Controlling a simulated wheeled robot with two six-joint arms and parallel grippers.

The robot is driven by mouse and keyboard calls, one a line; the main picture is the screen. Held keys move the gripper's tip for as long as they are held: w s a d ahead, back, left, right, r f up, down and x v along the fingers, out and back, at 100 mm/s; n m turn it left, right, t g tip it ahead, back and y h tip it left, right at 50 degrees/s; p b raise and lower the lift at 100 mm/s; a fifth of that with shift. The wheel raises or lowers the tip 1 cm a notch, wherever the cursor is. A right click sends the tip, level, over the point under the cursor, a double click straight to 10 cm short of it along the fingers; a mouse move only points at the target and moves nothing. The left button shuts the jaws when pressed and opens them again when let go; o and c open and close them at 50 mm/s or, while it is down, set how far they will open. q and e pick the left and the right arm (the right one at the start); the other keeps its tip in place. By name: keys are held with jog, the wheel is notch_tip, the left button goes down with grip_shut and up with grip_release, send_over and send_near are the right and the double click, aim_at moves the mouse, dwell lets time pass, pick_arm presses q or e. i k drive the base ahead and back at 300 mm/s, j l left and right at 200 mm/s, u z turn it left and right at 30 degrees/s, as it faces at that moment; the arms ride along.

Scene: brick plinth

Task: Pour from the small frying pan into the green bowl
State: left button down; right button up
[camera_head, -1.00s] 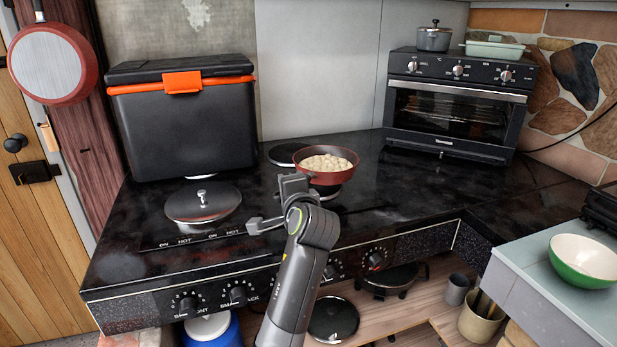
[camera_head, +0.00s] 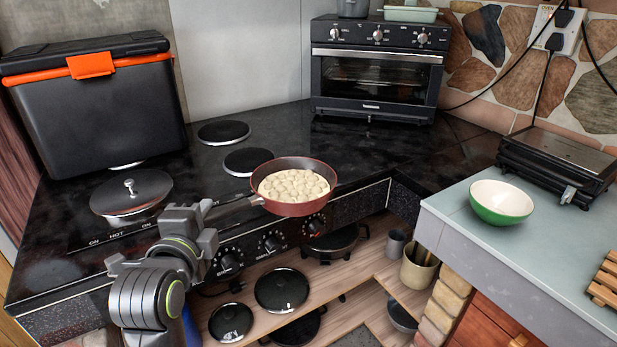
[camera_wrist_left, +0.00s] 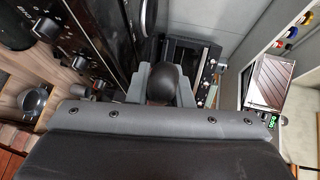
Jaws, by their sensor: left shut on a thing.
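The small frying pan (camera_head: 313,208) is red-brown and full of pale, lumpy contents (camera_head: 292,186). It is held roughly level at the front edge of the black stove top, clear of the burners. My left gripper (camera_head: 208,215) is shut on the pan's handle (camera_head: 235,207). In the left wrist view my left gripper (camera_wrist_left: 167,82) shows around the dark rounded handle end; the pan itself is hard to make out there. The green bowl (camera_head: 502,202), white inside, stands upright on the pale counter to the right, apart from the pan. My right gripper is not in view.
A toaster oven (camera_head: 375,70) stands at the back of the stove top (camera_head: 400,160). A black grill (camera_head: 558,165) sits behind the bowl on the counter (camera_head: 470,240). A lidded pan (camera_head: 131,195) and a dark cooler box (camera_head: 100,115) are at left. A wooden rack (camera_head: 606,280) is at right.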

aim_at(499, 203)
jog(key=k+l, duration=0.4)
jog(key=k, duration=0.25)
jog(key=k+l+z, duration=0.1)
jog(key=z, duration=0.25)
jog(key=k+l+z, duration=0.1)
jog(key=z, duration=1.25)
